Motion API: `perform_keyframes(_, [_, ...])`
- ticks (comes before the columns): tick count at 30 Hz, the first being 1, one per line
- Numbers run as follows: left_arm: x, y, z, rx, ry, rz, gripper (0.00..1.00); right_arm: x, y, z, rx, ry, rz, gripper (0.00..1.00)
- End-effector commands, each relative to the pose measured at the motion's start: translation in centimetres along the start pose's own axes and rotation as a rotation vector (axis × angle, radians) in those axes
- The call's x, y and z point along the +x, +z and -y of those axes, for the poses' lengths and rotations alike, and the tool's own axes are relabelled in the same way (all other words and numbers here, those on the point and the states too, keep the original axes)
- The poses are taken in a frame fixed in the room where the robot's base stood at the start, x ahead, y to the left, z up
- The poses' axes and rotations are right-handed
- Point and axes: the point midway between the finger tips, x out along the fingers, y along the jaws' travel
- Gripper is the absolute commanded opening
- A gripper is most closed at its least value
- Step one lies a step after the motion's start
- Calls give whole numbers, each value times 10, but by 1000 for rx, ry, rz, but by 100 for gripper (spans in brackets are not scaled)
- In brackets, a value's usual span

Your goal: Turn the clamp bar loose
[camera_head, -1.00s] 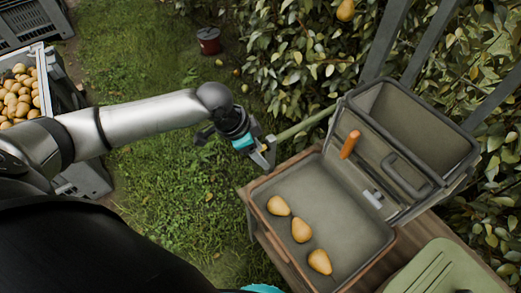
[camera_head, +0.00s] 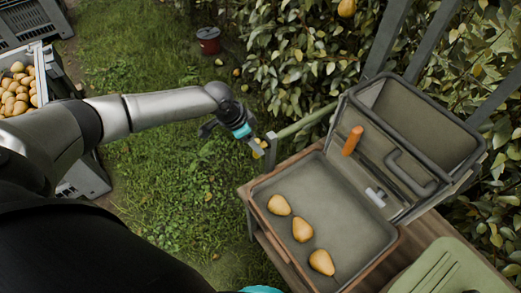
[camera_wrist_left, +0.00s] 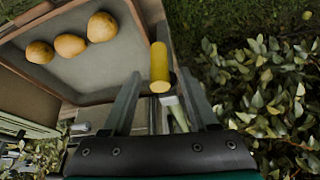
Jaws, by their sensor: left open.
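A pale green bar (camera_head: 305,123) runs from near the table's far left corner towards the open case in the head view. Its pale length also shows in the wrist view (camera_wrist_left: 179,117). A short yellow cylinder (camera_wrist_left: 159,68) shows between my left fingertips in the wrist view; a small yellow bit (camera_head: 263,143) shows by the fingers in the head view. I cannot tell which of these is the clamp bar. My left gripper (camera_head: 259,146) is open beside the table corner, its fingers (camera_wrist_left: 160,90) on either side of the cylinder; contact is unclear.
A tray (camera_head: 350,232) with three pears (camera_head: 302,229) lies on the wooden table (camera_head: 430,228). A crate of pears (camera_head: 41,72) stands left, a red bucket (camera_head: 208,40) on the grass. Leafy branches crowd behind.

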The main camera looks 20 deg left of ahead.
Motion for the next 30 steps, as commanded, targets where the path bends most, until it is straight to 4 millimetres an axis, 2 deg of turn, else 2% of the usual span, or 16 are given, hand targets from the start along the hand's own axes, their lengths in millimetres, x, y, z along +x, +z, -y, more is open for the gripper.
perform_keyframes(1, [12,0,-1,-1,1,0,60,5,0,0,0,0,0,57])
perform_keyframes(3, [22,0,0,-2,1,0,60,8,1,0,0,0,0,57])
perform_keyframes(9, [42,0,0,-1,0,0,60,14,1,0,0,0,0,57])
perform_keyframes(22, [49,0,0,0,0,0,60,15,1,0,0,0,0,57])
perform_keyframes(30, [48,0,0,0,0,0,29,15,1,1,0,0,0,57])
